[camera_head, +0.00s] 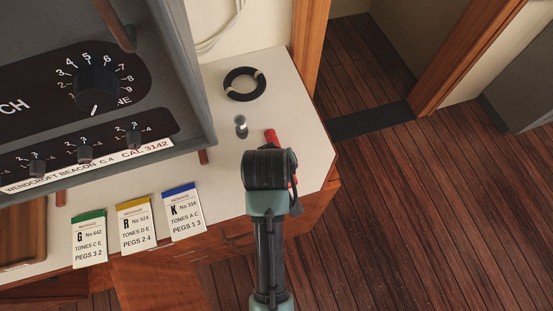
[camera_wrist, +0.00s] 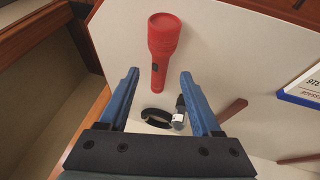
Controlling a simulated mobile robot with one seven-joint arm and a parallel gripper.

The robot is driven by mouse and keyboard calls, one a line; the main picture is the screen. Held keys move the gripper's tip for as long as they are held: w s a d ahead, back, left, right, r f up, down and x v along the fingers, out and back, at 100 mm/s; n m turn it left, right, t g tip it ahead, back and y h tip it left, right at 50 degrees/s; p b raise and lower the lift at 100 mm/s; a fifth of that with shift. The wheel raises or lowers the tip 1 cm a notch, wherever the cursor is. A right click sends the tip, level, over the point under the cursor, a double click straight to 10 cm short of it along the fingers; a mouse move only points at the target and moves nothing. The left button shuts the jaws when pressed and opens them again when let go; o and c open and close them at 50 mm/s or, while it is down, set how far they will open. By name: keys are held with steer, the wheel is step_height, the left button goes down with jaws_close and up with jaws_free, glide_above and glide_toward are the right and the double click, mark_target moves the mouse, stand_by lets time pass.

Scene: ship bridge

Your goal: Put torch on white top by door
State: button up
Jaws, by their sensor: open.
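A red torch (camera_wrist: 160,55) with a dark switch shows in the wrist view on the white top (camera_wrist: 225,50), and it seems to lie flat. My gripper (camera_wrist: 159,75) is open, with one blue finger on each side of the torch's narrow body. The fingertips are hidden in the head view.
A grey panel (camera_head: 180,70) with dials stands at left. Several message cards (camera_head: 184,212) line the front. Wooden floor (camera_head: 430,200) is clear at right.

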steer(key=w+r+m+t, duration=0.1)
steer(key=w+r+t, duration=0.25)
steer(key=r, duration=0.85)
steer(key=w+r+t, duration=0.3)
steer(key=r+t, duration=0.1)
steer(key=r, duration=0.8)
steer(key=w+r+m+t, duration=0.1)
steer(key=w+r+t, duration=0.25)
steer(key=r, duration=0.85)
steer(key=s+r+t, duration=0.3)
steer(key=s+r, duration=0.1)
steer(key=r, duration=0.5)
steer(key=s+r+m+t, duration=0.1)
steer(key=s+r+t, duration=0.3)
steer(key=r, duration=0.6)
steer(key=s+r+m+t+y, duration=0.1)
steer(key=s+r+t, duration=0.3)
steer(key=r, duration=0.5)
steer(key=shift+s+a+r, duration=0.2)
steer(key=shift+s, duration=0.35)
